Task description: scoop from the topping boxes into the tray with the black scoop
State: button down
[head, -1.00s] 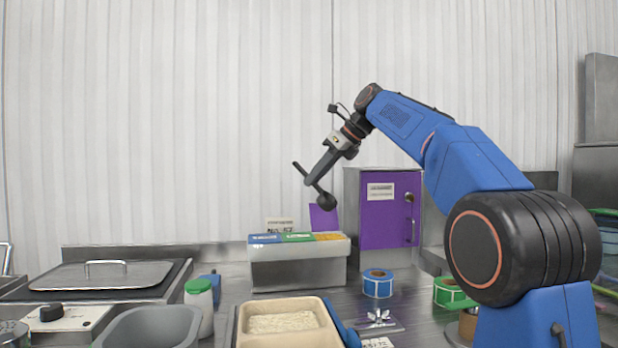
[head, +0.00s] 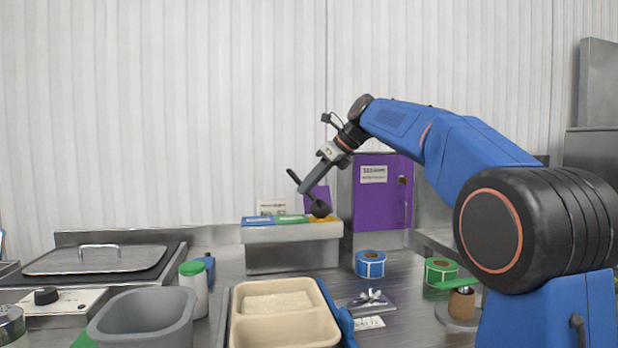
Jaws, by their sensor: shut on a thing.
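My gripper (head: 309,183) is shut on the black scoop (head: 296,182), whose handle slants up to the left and whose round bowl hangs at the lower right. The bowl is at the right end of the topping boxes (head: 290,232), in front of or over the yellow section; I cannot tell if it touches. The boxes have blue, green and yellow tops on a steel housing. The beige tray (head: 237,320) lies in front with two compartments in view. Its rear compartment holds pale rice (head: 277,302); the front one looks empty.
A grey tub (head: 145,318) and a green-capped bottle (head: 193,290) stand left of the tray. A lidded steel pan (head: 98,260) is at the back left. Blue (head: 370,264) and green (head: 440,270) label rolls sit at the right. A purple cabinet (head: 383,210) stands behind.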

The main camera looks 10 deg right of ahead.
aim_at(312, 193)
jog(key=shift+f, duration=1.75)
jog(key=shift+s+d+r, duration=0.1)
jog(key=shift+s+d, duration=0.55)
jog(key=shift+d, duration=0.15)
jog(key=shift+w+a, duration=0.55)
jog(key=shift+a, duration=0.15)
